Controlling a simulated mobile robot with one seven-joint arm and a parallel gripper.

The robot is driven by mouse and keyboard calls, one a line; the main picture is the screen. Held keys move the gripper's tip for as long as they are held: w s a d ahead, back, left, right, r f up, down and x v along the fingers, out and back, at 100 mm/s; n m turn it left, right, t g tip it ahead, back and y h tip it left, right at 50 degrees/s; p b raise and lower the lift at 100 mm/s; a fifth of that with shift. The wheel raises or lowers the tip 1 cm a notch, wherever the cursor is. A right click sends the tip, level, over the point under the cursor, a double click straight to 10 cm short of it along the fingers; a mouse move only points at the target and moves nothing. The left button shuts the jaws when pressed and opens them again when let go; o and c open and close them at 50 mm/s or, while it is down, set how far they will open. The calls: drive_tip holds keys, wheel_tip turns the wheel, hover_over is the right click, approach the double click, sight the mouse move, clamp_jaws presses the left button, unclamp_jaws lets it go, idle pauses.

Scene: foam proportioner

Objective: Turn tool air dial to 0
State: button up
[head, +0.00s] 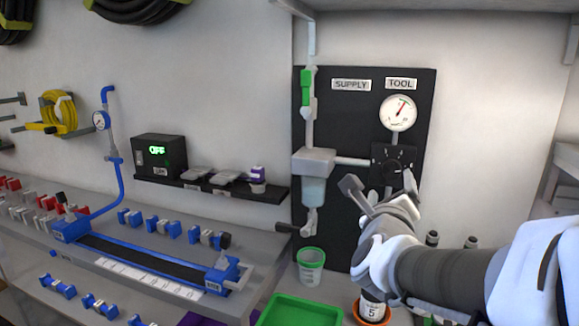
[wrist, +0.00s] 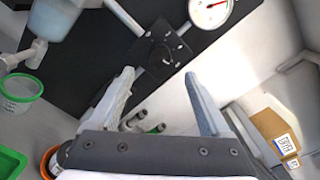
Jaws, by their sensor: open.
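The tool air dial (head: 393,166) is a black knob on a dark square plate, on the black panel under the TOOL label (head: 401,84). It also shows in the wrist view (wrist: 166,52), beyond my fingertips. The round white gauge (head: 398,113) above it has a red needle pointing up and slightly right. It is partly cut off in the wrist view (wrist: 210,10). My gripper (head: 380,186) is open and empty, in front of and just below the dial, apart from it. The dial's number marks are too small to read.
A SUPPLY label (head: 351,85), a green valve handle (head: 307,88) and a clear filter bowl (head: 314,190) are left of the dial. A green-rimmed cup (head: 311,265), a green tray (head: 300,311) and an orange pot (head: 372,312) stand below. A cardboard box (wrist: 277,132) is at right.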

sight(391, 171)
drive_tip(key=x, duration=0.8)
drive_tip(key=shift+w, duration=0.15)
clamp_jaws()
